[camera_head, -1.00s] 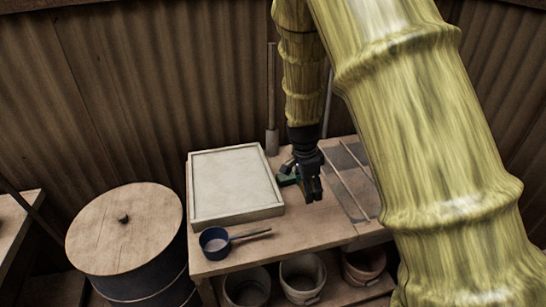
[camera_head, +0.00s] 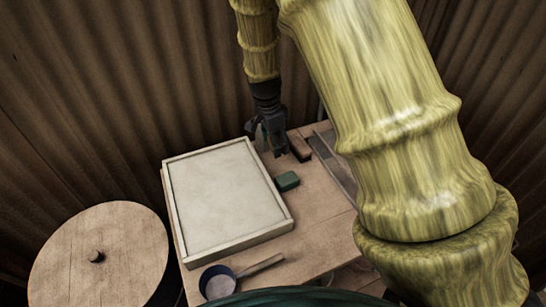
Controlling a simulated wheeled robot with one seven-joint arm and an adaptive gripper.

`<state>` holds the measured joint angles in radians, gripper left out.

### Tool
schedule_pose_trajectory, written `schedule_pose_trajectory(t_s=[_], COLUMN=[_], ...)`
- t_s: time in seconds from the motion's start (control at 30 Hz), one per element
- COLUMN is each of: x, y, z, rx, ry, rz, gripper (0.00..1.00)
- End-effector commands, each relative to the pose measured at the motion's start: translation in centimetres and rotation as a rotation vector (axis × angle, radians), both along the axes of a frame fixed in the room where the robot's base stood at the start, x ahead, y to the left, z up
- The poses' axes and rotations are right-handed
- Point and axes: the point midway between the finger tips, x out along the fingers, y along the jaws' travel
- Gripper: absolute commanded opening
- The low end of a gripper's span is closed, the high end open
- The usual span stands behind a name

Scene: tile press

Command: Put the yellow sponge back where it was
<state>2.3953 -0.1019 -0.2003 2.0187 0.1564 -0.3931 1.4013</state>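No yellow sponge is visible in this view. A small dark green block (camera_head: 287,181) lies on the wooden table just right of the pale framed tray. A reddish-brown block (camera_head: 299,146) lies further back. My gripper (camera_head: 266,142) points down at the back of the table, behind the green block and left of the brown block. Its dark fingers look spread apart. A greenish patch shows between them; I cannot tell whether it is held or behind. My yellow-green arm hides the right part of the table.
The wooden table (camera_head: 318,222) carries a pale framed tray (camera_head: 222,195) on its left and a blue pan (camera_head: 217,281) at the front. A round lidded barrel (camera_head: 98,255) stands to the left. A corrugated wall (camera_head: 110,90) closes the back. Bare wood lies right of the tray.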

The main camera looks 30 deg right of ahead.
Motion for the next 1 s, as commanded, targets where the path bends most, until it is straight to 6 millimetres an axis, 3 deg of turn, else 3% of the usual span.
schedule_pose_trajectory(t_s=[0.2,0.53,0.8,1.0], x=[-0.1,-0.1,0.0,0.0], y=[0.1,0.0,0.0,0.0], z=[-3.0,-4.8,-7.8,-8.1], rx=[0.001,0.0,0.001,0.001], ry=[0.003,0.002,0.001,0.0], rz=[0.0,-0.001,-0.001,-0.001], gripper=[0.23,0.23,0.23,0.23])
